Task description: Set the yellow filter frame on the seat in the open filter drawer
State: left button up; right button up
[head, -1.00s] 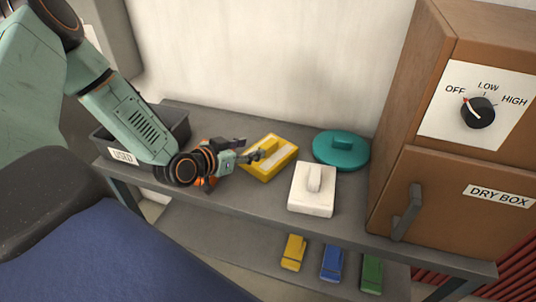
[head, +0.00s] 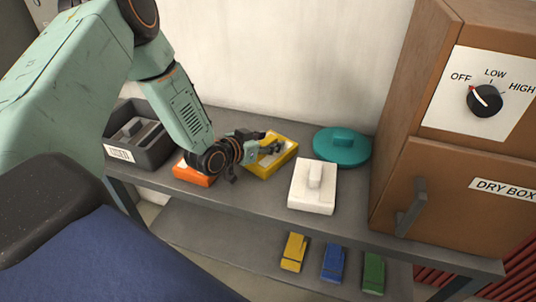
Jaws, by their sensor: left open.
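The yellow filter frame (head: 264,171) lies on the grey shelf top, left of a white piece, in the head view. My left gripper (head: 268,143) is open, with its fingers over the frame's far left part. The fingers and wrist hide part of the frame, and I cannot tell whether they touch it. My right gripper is not in view. I do not see an open filter drawer or its seat.
An orange piece (head: 193,175) is partly hidden under my left wrist. A dark bin (head: 153,158) stands at left. A white piece (head: 313,190), a teal round lid (head: 342,146) and the closed dry box (head: 455,205) are at right. Yellow, blue and green blocks (head: 333,264) sit on the lower shelf.

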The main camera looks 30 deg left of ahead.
pick_arm(q)
jog(key=shift+w+f, duration=0.1)
jog(key=shift+w, duration=0.1)
jog(key=shift+s, duration=0.2)
jog(key=shift+c, duration=1.3)
jog(key=shift+w, duration=0.15)
jog(key=c, duration=0.4)
grip_shut()
